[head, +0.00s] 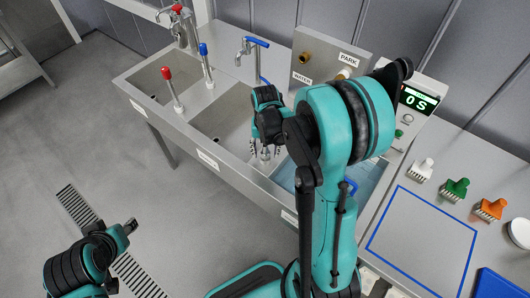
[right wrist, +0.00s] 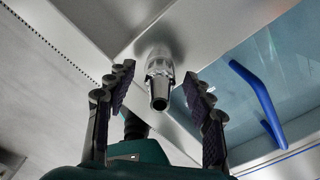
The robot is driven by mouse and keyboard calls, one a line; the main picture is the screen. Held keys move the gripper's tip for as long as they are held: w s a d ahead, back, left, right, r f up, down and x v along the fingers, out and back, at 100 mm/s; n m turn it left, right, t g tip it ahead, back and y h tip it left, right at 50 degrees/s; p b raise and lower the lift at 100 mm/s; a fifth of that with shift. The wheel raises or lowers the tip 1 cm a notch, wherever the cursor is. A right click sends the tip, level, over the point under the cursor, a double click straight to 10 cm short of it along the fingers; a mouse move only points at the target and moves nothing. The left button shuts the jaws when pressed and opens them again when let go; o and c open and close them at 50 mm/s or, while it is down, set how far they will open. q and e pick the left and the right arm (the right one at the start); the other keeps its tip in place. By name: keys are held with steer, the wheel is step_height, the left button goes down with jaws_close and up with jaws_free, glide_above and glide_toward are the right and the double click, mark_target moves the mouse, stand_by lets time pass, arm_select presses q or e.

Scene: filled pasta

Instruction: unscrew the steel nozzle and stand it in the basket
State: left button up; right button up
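The steel nozzle (right wrist: 159,86) shows in the right wrist view, a stepped metal piece narrowing to a dark open end that faces the camera. It sits between the two spread fingers of my right gripper (right wrist: 156,78), with a gap on each side. In the head view my right gripper (head: 265,150) is over the divider between the middle basin and the water-filled basin; a small steel piece (head: 265,154) shows between its fingertips. My left gripper (head: 128,230) is low over the floor at the left, its opening unclear. The basket is mostly hidden by my right arm; only blue handle-like bars (right wrist: 258,88) show.
A panel marked WATER and PARK (head: 325,55) and a display reading 0S (head: 418,100) stand behind. Several brushes (head: 457,188) and a blue-outlined square (head: 420,240) are at the right.

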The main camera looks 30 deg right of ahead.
steer(key=m, duration=0.3)
steer(key=m+b, duration=0.1)
steer(key=m, duration=0.7)
steer(key=shift+m, duration=0.4)
steer(key=m, duration=0.4)
steer(key=shift+b, duration=0.4)
steer(key=m, duration=1.1)
steer(key=shift+m+b, duration=0.3)
steer(key=shift+b, duration=0.1)
steer(key=m, duration=0.4)
